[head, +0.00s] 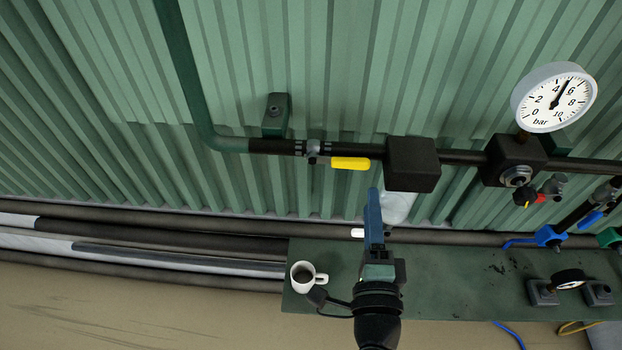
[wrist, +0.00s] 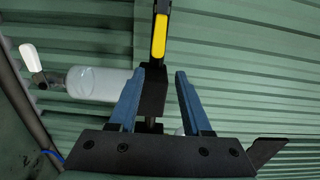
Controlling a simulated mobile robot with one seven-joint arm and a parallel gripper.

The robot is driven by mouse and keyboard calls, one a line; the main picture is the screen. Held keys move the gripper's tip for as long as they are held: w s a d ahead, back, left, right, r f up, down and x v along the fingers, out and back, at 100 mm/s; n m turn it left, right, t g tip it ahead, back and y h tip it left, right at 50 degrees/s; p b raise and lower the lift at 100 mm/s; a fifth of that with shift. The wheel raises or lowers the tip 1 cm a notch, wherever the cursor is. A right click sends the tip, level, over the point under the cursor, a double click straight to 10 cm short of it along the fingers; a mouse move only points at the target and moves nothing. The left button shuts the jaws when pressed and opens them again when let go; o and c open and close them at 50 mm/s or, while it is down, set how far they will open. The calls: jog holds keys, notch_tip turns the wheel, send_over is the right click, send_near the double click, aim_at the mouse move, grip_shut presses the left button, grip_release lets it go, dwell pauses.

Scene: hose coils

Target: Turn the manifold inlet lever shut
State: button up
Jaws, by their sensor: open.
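The yellow lever (head: 350,163) sits on a valve in the dark pipe, and its handle lies along the pipe, pointing right toward a black block (head: 413,164). In the wrist view the yellow lever (wrist: 159,38) is ahead of my fingertips, roughly in line with the gap. My gripper (head: 374,193) shows just below and right of the handle in the head view, apart from it. In the wrist view my gripper (wrist: 165,72) has its two blue fingers apart with nothing held between them. The black block (wrist: 152,92) shows through the gap.
A clear bowl (head: 397,207) hangs under the block, close beside my fingers; a white handle (head: 357,232) is near it. A round gauge (head: 555,97) is at right. A mug (head: 303,277) stands on the green shelf (head: 440,275). Corrugated wall (head: 330,60) backs the pipe.

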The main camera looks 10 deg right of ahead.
jog(key=p+x, duration=0.1)
jog(key=x, duration=0.7)
jog(key=shift+w+d+f+p, duration=0.2)
jog(key=shift+w+f+p, duration=0.05)
jog(key=shift+p, duration=0.15)
dwell(0.5)
grip_shut()
jog(key=w+a+f+m+b, duration=0.2)
jog(key=a+f+m+b, duration=0.7)
jog(key=m, duration=0.9)
jog(key=shift+w+a+f, duration=0.35)
jog(key=shift+a+f, duration=0.05)
jog(key=shift+f, duration=0.35)
jog(key=shift+c, duration=0.2)
grip_release()
